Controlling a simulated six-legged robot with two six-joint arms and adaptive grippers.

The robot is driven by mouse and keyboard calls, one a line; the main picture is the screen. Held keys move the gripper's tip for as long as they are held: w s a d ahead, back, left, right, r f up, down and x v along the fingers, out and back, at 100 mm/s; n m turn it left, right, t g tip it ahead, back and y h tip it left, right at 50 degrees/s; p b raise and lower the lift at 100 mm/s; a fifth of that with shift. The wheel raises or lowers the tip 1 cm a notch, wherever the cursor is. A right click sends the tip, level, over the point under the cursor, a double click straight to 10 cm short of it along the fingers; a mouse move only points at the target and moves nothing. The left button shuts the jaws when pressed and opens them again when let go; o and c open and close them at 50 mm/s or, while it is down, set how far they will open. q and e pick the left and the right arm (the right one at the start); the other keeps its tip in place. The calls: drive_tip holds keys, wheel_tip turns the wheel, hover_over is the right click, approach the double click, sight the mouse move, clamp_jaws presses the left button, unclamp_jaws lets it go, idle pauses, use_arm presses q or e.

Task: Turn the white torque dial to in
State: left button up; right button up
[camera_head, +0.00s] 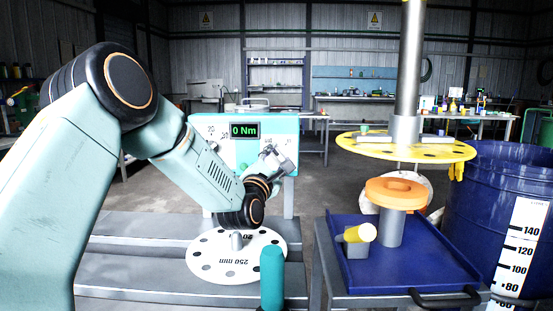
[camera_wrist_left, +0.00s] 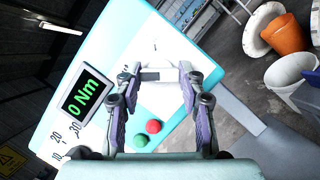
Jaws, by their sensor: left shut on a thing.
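The teal control box (camera_head: 240,165) stands on the bench, with a green display (camera_head: 244,130) reading 0 Nm. My left gripper (camera_head: 277,158) is at the right part of its white face. In the left wrist view the gripper (camera_wrist_left: 165,80) is shut on the white torque dial (camera_wrist_left: 163,97), with a finger on each side. The dial blends with the white face, so its outline and pointer are hard to tell. The display (camera_wrist_left: 82,97) shows 0 Nm there too. A red button (camera_wrist_left: 154,126) and a green button (camera_wrist_left: 141,140) lie below the dial. My right gripper is not in view.
A white disc marked 250 mm (camera_head: 235,272) lies on the bench in front of the box, below my left arm. A teal cylinder (camera_head: 272,280) stands beside it. At right are a blue trolley (camera_head: 400,270), a yellow disc (camera_head: 370,148) on a column and a blue drum (camera_head: 490,200).

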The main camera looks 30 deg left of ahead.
use_arm(q)
drive_tip(key=c, duration=0.5)
drive_tip(key=shift+o, duration=0.2)
drive_tip(key=shift+r+m+p, duration=0.15)
drive_tip(key=shift+m+p, duration=0.5)
drive_tip(key=shift+m, duration=0.05)
drive_tip(key=m+g+p, duration=0.1)
drive_tip(key=m+p, duration=0.2)
drive_tip(key=p, duration=0.1)
drive_tip(key=m+g+h+p, duration=0.1)
drive_tip(key=m+p, duration=0.3)
drive_tip(key=m+g+h+p, duration=0.1)
drive_tip(key=m+g+p, duration=0.1)
drive_tip(key=m+p, duration=0.2)
drive_tip(key=shift+r+p, duration=0.4)
drive_tip(key=shift+m+g+y+p, duration=0.3)
drive_tip(key=shift+m+g+p, duration=0.4)
drive_tip(key=shift+m+p, duration=0.95)
drive_tip(key=shift+f+p, duration=0.1)
drive_tip(key=shift+p, duration=0.2)
drive_tip(key=o, duration=1.2)
drive_tip(key=shift+c, duration=0.2)
drive_tip(key=shift+n, duration=0.25)
